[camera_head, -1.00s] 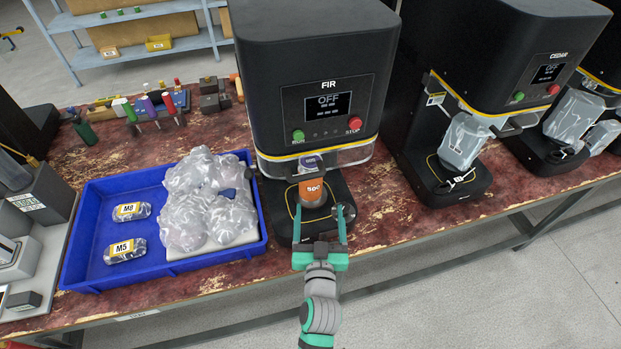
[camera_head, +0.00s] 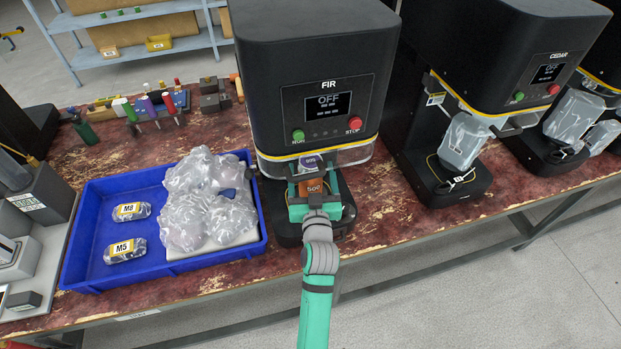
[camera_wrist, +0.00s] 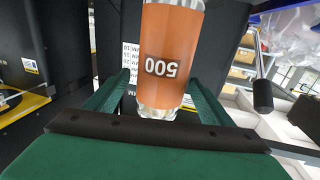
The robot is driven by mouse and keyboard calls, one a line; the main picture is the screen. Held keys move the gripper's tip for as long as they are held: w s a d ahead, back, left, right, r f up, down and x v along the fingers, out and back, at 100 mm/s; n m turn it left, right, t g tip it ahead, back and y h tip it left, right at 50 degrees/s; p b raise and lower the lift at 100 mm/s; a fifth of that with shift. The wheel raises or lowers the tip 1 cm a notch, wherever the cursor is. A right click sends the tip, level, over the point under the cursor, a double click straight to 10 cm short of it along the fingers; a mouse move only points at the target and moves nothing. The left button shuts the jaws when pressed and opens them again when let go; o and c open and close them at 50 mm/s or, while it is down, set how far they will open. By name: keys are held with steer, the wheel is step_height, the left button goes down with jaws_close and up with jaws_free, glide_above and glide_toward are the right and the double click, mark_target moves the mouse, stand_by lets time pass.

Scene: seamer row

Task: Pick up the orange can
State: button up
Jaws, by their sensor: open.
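The orange can (camera_head: 311,187), marked 500, stands on the base of the black FIR machine (camera_head: 312,95), under its head. In the wrist view the can (camera_wrist: 170,45) fills the top middle, with silver showing at its end. My green gripper (camera_head: 313,194) is at the can. In the wrist view its two fingers (camera_wrist: 160,95) are open, one on each side of the can, with the can between them. A gap shows on each side there. The can's lower part is hidden by my gripper in the head view.
A blue tray (camera_head: 75,272) left of the machine holds bagged items and two small labelled packets. The CEDAR machine (camera_head: 490,60) stands to the right, with a bagged item on its base. FIR's screen reads OFF.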

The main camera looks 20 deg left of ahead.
steer(key=shift+x, duration=2.25)
steer(key=shift+a+r, duration=0.1)
steer(key=shift+r, duration=0.1)
steer(key=c, duration=1.2)
steer(key=shift+r, duration=0.1)
steer(key=c, duration=0.4)
